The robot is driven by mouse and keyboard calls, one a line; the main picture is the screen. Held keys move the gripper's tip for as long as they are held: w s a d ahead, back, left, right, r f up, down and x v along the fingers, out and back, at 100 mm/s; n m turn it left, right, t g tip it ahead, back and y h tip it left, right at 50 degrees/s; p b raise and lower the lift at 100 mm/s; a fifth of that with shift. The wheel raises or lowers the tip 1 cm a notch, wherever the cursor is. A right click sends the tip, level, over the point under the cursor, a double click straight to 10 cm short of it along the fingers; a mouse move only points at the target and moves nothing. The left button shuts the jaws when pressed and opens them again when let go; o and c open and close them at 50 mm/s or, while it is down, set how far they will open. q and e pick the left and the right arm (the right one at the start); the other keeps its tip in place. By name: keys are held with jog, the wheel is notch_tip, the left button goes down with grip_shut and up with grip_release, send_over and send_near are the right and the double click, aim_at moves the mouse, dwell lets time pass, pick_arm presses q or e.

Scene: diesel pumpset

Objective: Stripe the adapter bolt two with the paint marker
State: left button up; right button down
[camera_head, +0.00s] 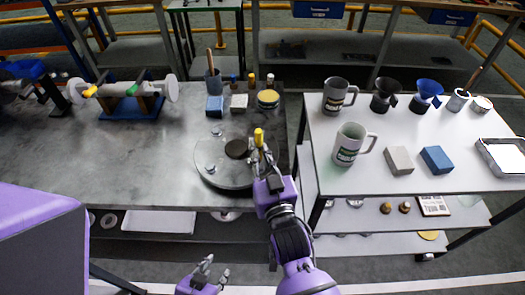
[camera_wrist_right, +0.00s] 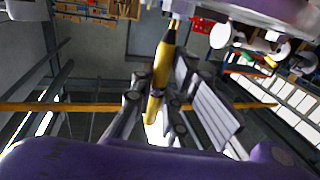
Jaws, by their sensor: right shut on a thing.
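A round grey adapter plate (camera_head: 226,178) with a dark round hub (camera_head: 237,149) lies on the left bench near its front right corner. Small light bolt heads (camera_head: 211,167) show on it; I cannot tell which is bolt two. My right gripper (camera_head: 260,157) is shut on the yellow paint marker (camera_head: 259,137) at the plate's right edge. In the right wrist view the marker (camera_wrist_right: 155,105) points its dark tip up toward the plate's rim (camera_wrist_right: 265,8); contact is unclear. My left gripper (camera_head: 212,270) is open and empty, low in front of the bench.
Behind the plate stand blue and pale blocks (camera_head: 215,105), a brush cup (camera_head: 213,78) and small bottles. A shaft on a blue stand (camera_head: 130,108) is at left. The right white table (camera_head: 345,187) holds mugs, two blocks and a tray (camera_head: 505,155).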

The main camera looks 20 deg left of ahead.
pick_arm(q)
jog(key=shift+s+a+f, duration=0.1)
jog(key=shift+s+a, duration=0.1)
jog(key=shift+s, duration=0.2)
jog(key=shift+w+d+f, duration=0.1)
jog(key=shift+d, duration=0.15)
pick_arm(e)
jog(key=shift+f, duration=0.25)
pick_arm(q)
jog(key=shift+w, duration=0.3)
pick_arm(e)
jog(key=shift+s, duration=0.1)
pick_arm(q)
jog(key=shift+s+a+r, duration=0.1)
jog(key=shift+a+r, duration=0.1)
pick_arm(e)
jog(key=shift+s+d, duration=0.1)
jog(key=shift+s, duration=0.1)
pick_arm(q)
jog(key=shift+s, duration=0.2)
pick_arm(e)
jog(key=shift+s, duration=0.15)
pick_arm(q)
jog(key=shift+w+d, duration=0.1)
jog(key=shift+d, duration=0.05)
jog(key=shift+w+r+p, duration=0.3)
jog(key=shift+w+r, duration=0.25)
jog(key=shift+w, duration=0.15)
pick_arm(e)
jog(key=shift+r, duration=0.15)
